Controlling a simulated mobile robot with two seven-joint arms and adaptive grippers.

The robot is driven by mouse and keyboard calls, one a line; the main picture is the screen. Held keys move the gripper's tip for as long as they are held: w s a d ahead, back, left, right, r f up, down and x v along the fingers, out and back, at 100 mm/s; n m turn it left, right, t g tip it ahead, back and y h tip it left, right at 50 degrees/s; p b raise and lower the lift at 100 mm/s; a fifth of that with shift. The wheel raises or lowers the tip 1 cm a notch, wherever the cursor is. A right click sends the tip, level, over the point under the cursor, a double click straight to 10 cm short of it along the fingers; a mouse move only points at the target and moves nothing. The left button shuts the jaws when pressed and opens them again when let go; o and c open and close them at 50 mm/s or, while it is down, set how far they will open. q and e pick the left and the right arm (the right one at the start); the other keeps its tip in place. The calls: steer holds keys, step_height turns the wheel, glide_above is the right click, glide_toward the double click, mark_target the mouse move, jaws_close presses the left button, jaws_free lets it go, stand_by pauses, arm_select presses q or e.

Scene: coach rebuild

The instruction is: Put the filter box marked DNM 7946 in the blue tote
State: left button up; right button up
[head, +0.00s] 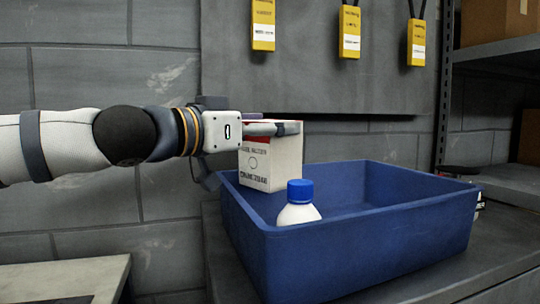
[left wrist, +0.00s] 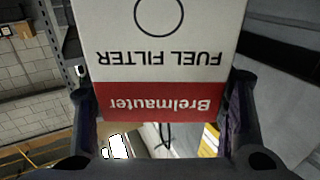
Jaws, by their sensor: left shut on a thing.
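A white and red filter box (head: 270,158) is held by my left gripper (head: 270,128) at the left end of the blue tote (head: 375,245). In the left wrist view the box (left wrist: 160,45) reads "FUEL FILTER" and "Brelmauter", upside down, between the two fingers (left wrist: 163,115). The part mark on its face in the head view is too small to read surely. The box looks upright, its lower part above or just inside the tote's back left; I cannot tell whether it touches the floor. My right gripper is not in view.
A white bottle with a blue cap (head: 299,205) stands in the tote, in front and right of the box. The tote's right side looks empty. Yellow tags (head: 350,32) hang on the wall behind. Metal shelving (head: 500,50) stands at the right.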

mark_target(268, 152)
arm_select(q)
steer(key=shift+f+b, duration=0.6)
steer(key=shift+f, duration=0.85)
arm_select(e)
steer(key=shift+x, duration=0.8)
arm_select(q)
steer(key=shift+f+b, duration=0.5)
steer(key=shift+f, duration=0.2)
steer(key=o, duration=1.6)
steer(key=shift+c, duration=0.2)
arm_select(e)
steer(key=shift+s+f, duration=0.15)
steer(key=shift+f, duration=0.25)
arm_select(q)
steer(key=shift+r, duration=0.1)
